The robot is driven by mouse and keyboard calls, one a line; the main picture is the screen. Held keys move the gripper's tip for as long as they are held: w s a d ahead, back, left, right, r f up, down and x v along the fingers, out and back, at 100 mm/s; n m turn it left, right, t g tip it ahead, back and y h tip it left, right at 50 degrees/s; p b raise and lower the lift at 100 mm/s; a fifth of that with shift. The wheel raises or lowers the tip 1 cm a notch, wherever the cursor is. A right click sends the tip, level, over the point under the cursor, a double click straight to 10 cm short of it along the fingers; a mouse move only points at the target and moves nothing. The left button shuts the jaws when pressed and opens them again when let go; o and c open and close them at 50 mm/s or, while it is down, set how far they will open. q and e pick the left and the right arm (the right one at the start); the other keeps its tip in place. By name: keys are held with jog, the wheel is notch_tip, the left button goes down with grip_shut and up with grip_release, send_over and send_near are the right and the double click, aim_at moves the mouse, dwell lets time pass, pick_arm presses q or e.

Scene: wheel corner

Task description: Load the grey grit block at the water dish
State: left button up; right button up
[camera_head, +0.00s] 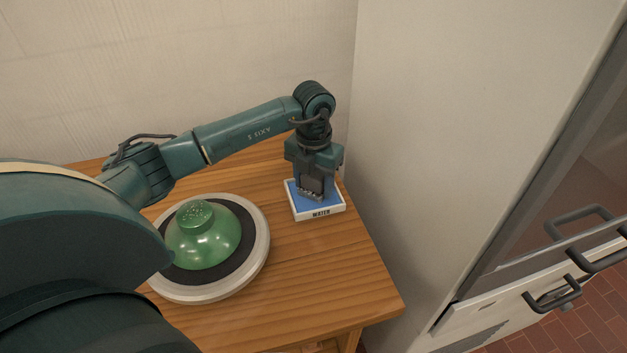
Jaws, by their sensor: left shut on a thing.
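The water dish (326,213) is a small white square tray labelled WATER, with a blue inside, at the back right of the wooden table. My left gripper (311,194) points down over the dish, its fingertips low at the blue surface. It is shut on a small grey thing, apparently the grey grit block, mostly hidden between the fingers. I cannot tell whether the block touches the blue surface. My right gripper is not in view.
A round wheel (258,262) with a pale rim and dark face stands left of the dish, with a green dome-shaped piece (205,243) on it. A pale cabinet side rises right of the table. The table's front right (345,285) is clear.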

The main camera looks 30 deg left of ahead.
aim_at(314, 174)
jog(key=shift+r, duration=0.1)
